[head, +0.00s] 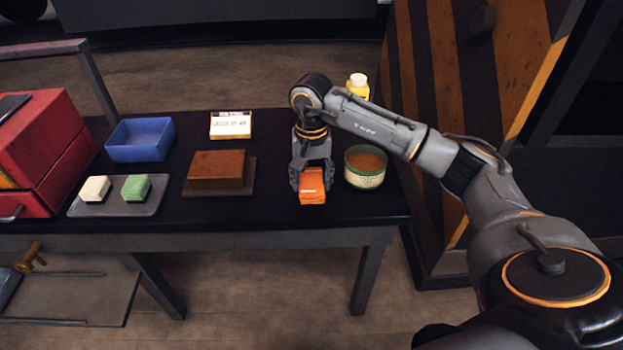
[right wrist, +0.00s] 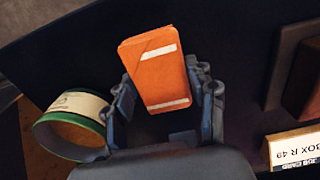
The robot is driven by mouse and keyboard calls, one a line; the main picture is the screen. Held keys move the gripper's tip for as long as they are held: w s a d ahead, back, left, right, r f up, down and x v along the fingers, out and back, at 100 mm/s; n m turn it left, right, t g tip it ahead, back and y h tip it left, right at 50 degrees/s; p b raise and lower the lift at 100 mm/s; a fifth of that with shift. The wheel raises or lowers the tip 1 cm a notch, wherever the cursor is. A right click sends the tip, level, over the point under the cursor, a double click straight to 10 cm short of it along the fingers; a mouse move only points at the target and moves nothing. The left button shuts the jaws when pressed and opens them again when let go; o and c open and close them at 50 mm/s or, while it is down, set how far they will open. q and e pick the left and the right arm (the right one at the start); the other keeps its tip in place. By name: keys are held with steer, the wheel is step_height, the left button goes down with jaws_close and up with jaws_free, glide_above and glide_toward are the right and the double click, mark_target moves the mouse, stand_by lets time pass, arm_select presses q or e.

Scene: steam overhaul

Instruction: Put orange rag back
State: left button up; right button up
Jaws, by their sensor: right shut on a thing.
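The orange rag (head: 312,186) is a folded block with white stripes, at the front right part of the dark table. My right gripper (head: 311,172) comes down over it and is shut on it. In the right wrist view the rag (right wrist: 158,72) sits between the two fingers of the right gripper (right wrist: 166,95). I cannot tell whether the rag touches the table top. My left gripper is not in view.
A round tin (head: 365,167) stands close right of the rag, with a yellow bottle (head: 358,85) behind. Left are a brown block (head: 217,168) on a board, a white card box (head: 230,125), a blue bin (head: 140,140), a tray (head: 150,207) with two blocks, and a red toolbox (head: 45,145).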

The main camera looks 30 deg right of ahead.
mark_target(311, 181)
steer(key=o, duration=1)
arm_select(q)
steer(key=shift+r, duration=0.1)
arm_select(e)
steer(key=shift+r, duration=0.2)
arm_select(q)
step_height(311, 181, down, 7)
steer(key=p, duration=0.2)
arm_select(e)
step_height(311, 181, up, 12)
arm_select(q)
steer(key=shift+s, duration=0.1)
arm_select(e)
steer(key=shift+f, duration=0.1)
